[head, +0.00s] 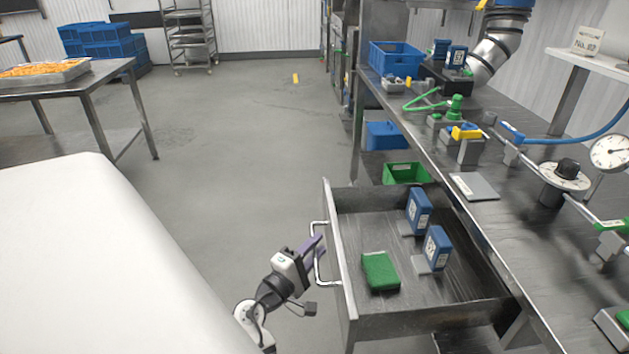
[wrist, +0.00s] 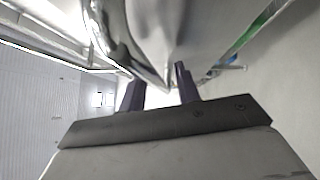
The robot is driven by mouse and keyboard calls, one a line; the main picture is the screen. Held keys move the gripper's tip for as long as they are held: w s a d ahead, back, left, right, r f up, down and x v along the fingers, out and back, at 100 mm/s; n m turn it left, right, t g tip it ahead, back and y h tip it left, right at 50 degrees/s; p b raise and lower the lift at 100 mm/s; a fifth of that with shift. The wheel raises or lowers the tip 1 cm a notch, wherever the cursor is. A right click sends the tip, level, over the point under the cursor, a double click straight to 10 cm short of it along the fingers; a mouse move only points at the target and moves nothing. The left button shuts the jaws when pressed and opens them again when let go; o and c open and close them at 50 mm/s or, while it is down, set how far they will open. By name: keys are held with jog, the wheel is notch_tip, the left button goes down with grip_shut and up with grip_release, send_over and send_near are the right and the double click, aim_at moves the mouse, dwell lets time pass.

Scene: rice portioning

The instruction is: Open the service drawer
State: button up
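The service drawer (head: 345,290) under the right-hand metal bench is pulled well out, and its inside shows in the head view. Its silver handle (head: 318,272) is on the front panel, facing left; a curved shiny bar, likely this handle, shows in the wrist view (wrist: 110,40). My gripper (head: 316,246) is at the handle, with its purple fingers beside or around the bar. In the wrist view the two fingers (wrist: 160,90) stand apart, with a bright gap between them. I cannot tell whether they touch the handle.
In the drawer are a green block (head: 380,271) and two blue labelled boxes (head: 437,248) on grey holders. The bench top (head: 500,230) carries valves, a gauge (head: 610,152) and a hose. A green bin (head: 406,173) sits below the bench. The floor left of the drawer is clear.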

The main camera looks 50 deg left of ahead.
jog(key=s+d+f+b, duration=0.1)
jog(key=s+f+b, duration=0.1)
jog(key=s, duration=1.1)
jog(key=shift+s+d, duration=0.25)
jog(key=shift+d, duration=0.15)
